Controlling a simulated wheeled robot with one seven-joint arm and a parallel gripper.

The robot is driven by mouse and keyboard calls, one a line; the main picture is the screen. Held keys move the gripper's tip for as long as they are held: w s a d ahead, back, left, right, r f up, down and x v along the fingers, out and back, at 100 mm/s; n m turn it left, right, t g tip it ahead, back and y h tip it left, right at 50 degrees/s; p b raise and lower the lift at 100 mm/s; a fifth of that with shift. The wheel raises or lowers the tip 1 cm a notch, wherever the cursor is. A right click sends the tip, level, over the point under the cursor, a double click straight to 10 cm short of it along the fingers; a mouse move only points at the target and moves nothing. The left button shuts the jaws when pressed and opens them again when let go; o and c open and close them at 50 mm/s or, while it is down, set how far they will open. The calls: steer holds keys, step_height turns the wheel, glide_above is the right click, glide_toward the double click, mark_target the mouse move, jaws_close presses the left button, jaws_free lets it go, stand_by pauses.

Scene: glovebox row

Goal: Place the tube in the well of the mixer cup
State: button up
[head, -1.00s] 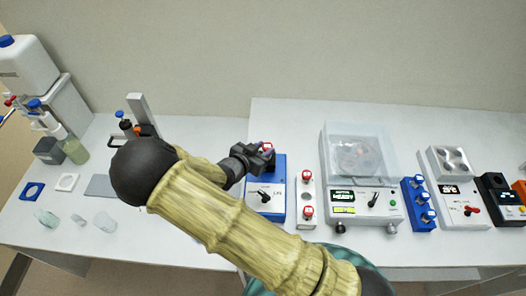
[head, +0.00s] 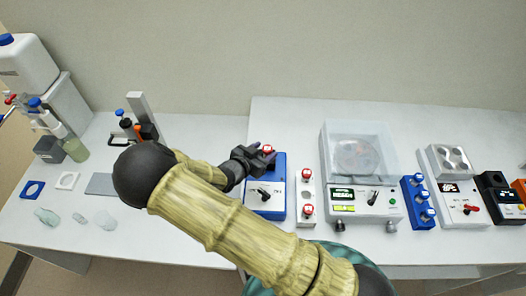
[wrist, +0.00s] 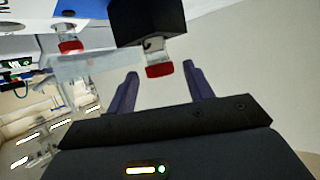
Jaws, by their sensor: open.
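The blue mixer (head: 268,202) stands left of centre in the head view. A red-capped tube (head: 267,149) stands at its back. In the wrist view the tube's red cap (wrist: 159,70) shows with a short clear part, and its lower part is hidden in the black mixer cup (wrist: 150,22). My gripper (head: 262,156) is just left of the cap in the head view. In the wrist view my gripper (wrist: 160,70) is open, with the cap lined up between its two fingertips and a visible gap on each side. How deep the tube sits cannot be seen.
A white rack (head: 306,198) with red-capped tubes stands just right of the mixer. A clear-lidded machine (head: 360,165) and a blue rack (head: 417,203) are further right. Bottles and glassware lie at the left. The wall is close behind.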

steer(key=shift+s+a+r, duration=0.1)
steer(key=shift+a+r, duration=0.05)
steer(key=shift+r, duration=0.1)
steer(key=b+v, duration=0.2)
steer(key=v, duration=0.9)
steer(key=shift+s+r, duration=0.2)
steer(key=shift+s, duration=0.1)
steer(key=shift+w, duration=0.1)
steer(key=w+d+r+n+g+y, duration=0.3)
steer(key=w+d+g+y, duration=0.15)
steer(key=d+y, duration=0.25)
steer(key=s+d+r+n+g, duration=0.2)
steer(key=s+d+r, duration=0.1)
steer(key=s+d, duration=0.3)
steer(key=s+d+r+n+g+y, duration=0.1)
steer(key=s+d+r+n+g, duration=0.1)
steer(key=s+d, duration=0.4)
steer(key=d, duration=0.3)
steer(key=shift+s+d+r, duration=0.35)
steer(key=shift+d+r, duration=0.05)
